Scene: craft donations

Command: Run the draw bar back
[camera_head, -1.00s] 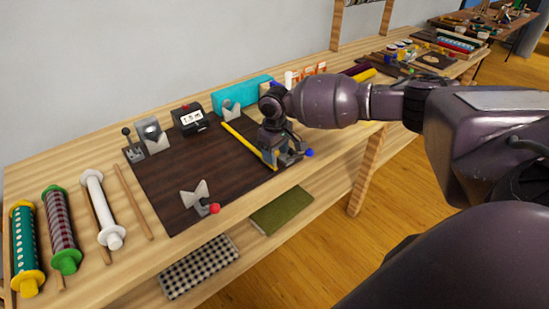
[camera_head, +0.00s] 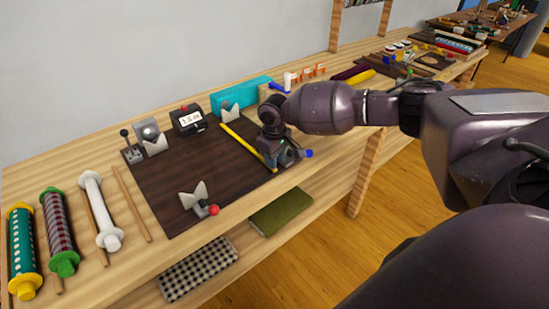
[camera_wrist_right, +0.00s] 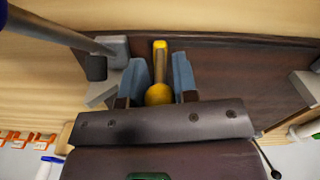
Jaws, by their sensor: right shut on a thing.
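A dark measuring board (camera_head: 165,185) lies on the wooden bench. A yellow bar (camera_head: 240,139) runs across its right part. My right gripper (camera_head: 282,160) is at the board's right front edge, by the near end of this bar. In the right wrist view, its two blue-grey fingers (camera_wrist_right: 160,85) stand on either side of a yellow rounded knob (camera_wrist_right: 158,94) with a yellow rod end, shut on it. I take this as the draw bar's handle. In the head view the gripper hides the grip. My left gripper is not in view.
A grey holder with a red knob (camera_head: 214,210) stands at the board's front. A black counter (camera_head: 187,120) stands at the back. Fabric rolls (camera_head: 60,235) lie on the left. A turquoise box (camera_head: 240,96) is behind. Folded cloths (camera_head: 281,211) lie on the shelf below.

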